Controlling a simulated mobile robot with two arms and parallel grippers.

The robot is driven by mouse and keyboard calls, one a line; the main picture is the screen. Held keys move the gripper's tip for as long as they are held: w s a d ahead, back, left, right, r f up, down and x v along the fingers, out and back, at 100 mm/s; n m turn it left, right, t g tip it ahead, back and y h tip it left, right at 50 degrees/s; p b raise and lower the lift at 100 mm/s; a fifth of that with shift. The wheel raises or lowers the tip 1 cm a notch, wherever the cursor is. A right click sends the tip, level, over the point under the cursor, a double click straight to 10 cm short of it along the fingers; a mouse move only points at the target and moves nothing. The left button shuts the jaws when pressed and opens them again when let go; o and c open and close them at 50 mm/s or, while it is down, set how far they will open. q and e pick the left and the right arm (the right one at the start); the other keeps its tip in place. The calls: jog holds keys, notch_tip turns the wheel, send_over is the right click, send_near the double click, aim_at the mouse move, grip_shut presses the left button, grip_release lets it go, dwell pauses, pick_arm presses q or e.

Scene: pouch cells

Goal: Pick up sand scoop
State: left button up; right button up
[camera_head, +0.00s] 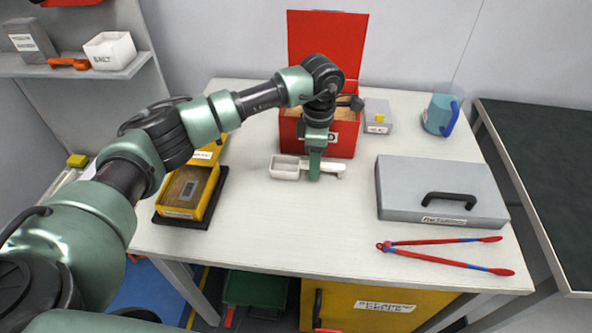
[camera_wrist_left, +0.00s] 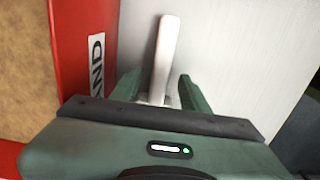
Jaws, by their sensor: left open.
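The sand scoop (camera_head: 285,167) is white, with a box-shaped bowl at its left and a handle pointing right. It lies on the white table in front of the red sand box (camera_head: 345,137). My left gripper (camera_head: 314,174) points down over the scoop's handle. In the left wrist view the handle (camera_wrist_left: 165,58) shows between the two open green fingers (camera_wrist_left: 158,90), and the bowl is hidden. I cannot tell whether the fingers touch the handle. My right gripper is not in view.
The red box, lid raised, stands close behind the gripper. A yellow container (camera_head: 207,192) on a black tray is at left. A grey case (camera_head: 430,178), red tongs (camera_head: 440,241) and a blue jug (camera_head: 437,115) are at right. The table's front middle (camera_head: 290,230) is clear.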

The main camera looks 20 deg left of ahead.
pick_arm(q)
notch_tip(320, 180, down, 2)
jog(key=shift+f+b, duration=0.1)
jog(key=shift+b, duration=0.2)
jog(key=shift+w, duration=0.1)
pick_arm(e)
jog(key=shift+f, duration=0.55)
pick_arm(q)
grip_shut()
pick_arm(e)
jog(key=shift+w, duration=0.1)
pick_arm(q)
jog(key=shift+r, duration=0.2)
